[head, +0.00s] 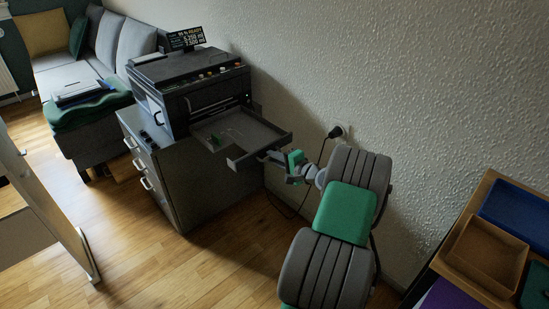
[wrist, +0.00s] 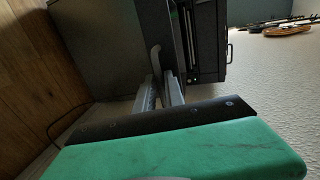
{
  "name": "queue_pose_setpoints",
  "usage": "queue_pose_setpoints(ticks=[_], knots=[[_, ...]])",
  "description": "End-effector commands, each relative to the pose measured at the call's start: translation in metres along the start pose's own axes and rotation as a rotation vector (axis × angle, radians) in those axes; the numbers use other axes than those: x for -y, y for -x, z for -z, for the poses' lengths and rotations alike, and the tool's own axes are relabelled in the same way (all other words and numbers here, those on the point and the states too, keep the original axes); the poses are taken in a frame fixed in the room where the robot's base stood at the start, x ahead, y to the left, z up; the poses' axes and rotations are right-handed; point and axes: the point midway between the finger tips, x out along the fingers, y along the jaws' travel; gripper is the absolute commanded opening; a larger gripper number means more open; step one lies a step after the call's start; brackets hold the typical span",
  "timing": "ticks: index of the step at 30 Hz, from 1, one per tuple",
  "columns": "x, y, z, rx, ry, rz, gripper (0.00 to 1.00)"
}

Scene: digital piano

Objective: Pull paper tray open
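The paper tray (head: 236,133) sticks out of the front of the dark printer (head: 190,82), well open, with a small green piece lying in it. My gripper (head: 275,155) is at the tray's front panel (head: 260,150), from the right side. In the wrist view, the two grey fingers of my gripper (wrist: 162,85) stand close together, on either side of a curved light grey handle (wrist: 155,58). They look closed on the handle, though the contact is partly hidden.
The printer stands on a grey cabinet (head: 190,185) with drawer handles on its left side. A wall with a plugged-in cable (head: 335,131) is close behind my arm. A wooden table with trays (head: 490,250) stands at the lower right. Floor in front of the cabinet is clear.

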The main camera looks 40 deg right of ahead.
Motion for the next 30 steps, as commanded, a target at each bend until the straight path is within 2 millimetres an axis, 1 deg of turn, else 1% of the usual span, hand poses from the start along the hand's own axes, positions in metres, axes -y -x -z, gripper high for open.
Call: queue_pose_setpoints(ticks=[1,5,11,14,17,21,24,27,30], knots=[[0.0,0.0,0.001,-0.002,0.001,0.0,0.19],[0.001,0.001,0.003,-0.005,0.002,0.0,0.29],[0.001,0.001,0.003,-0.008,0.003,0.001,0.29],[0.002,0.005,0.004,-0.008,0.002,0.0,0.29],[0.003,0.02,0.005,-0.012,0.0,0.0,0.29],[0.004,0.051,0.004,-0.012,0.001,0.001,0.29],[0.003,0.068,0.003,-0.009,0.001,0.0,0.29],[0.002,0.077,0.002,-0.006,0.002,0.0,0.29],[0.001,0.079,0.002,-0.005,0.003,0.0,0.29]])
